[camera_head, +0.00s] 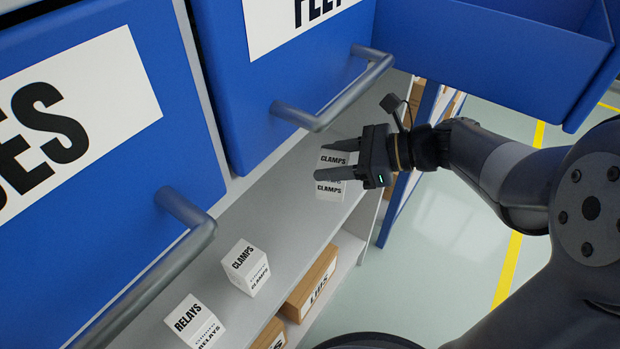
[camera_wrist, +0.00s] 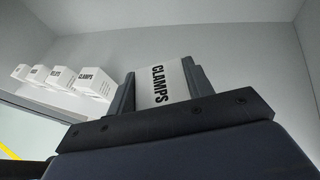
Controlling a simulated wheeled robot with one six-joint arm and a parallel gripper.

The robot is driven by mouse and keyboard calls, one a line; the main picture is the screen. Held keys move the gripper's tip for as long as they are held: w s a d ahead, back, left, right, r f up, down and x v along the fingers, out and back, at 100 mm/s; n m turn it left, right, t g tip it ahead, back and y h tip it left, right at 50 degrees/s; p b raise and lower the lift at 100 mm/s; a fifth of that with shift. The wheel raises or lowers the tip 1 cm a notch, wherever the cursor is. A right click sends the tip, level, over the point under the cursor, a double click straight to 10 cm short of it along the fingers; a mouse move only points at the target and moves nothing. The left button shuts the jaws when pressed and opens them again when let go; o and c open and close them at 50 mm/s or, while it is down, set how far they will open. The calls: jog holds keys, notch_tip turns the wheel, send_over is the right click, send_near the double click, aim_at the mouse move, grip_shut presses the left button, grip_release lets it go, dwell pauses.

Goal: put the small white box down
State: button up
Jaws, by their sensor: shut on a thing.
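The small white box (camera_head: 331,190) is labelled CLAMPS and sits between the fingers of my gripper (camera_head: 328,161). In the wrist view the same box (camera_wrist: 163,82) stands between the two dark fingers (camera_wrist: 160,88), with its label facing the camera. My gripper is shut on it. In the head view the box is over the right part of the grey shelf (camera_head: 215,262), below the blue drawers. I cannot tell whether its base touches the shelf.
Another white CLAMPS box (camera_head: 246,267) and a RELAYS box (camera_head: 194,321) stand on the shelf to the left. Several white boxes (camera_wrist: 92,83) line up in the wrist view. Drawer handles (camera_head: 330,98) jut out above the shelf. Brown LIDS boxes (camera_head: 311,284) sit on a lower level.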

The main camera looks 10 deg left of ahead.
jog(key=a+f+b, duration=0.1)
jog(key=f, duration=0.1)
jog(key=w+a+f+b, duration=0.1)
jog(key=f+b, duration=0.1)
jog(key=a+f+b, duration=0.1)
jog(key=a+f, duration=0.1)
jog(key=f, duration=0.1)
jog(key=shift+w+a+b, duration=0.1)
jog(key=shift+w+b, duration=0.2)
jog(key=shift+w, duration=0.1)
jog(key=shift+a+f, duration=0.1)
jog(key=shift+a, duration=0.05)
jog(key=o, duration=1.1)
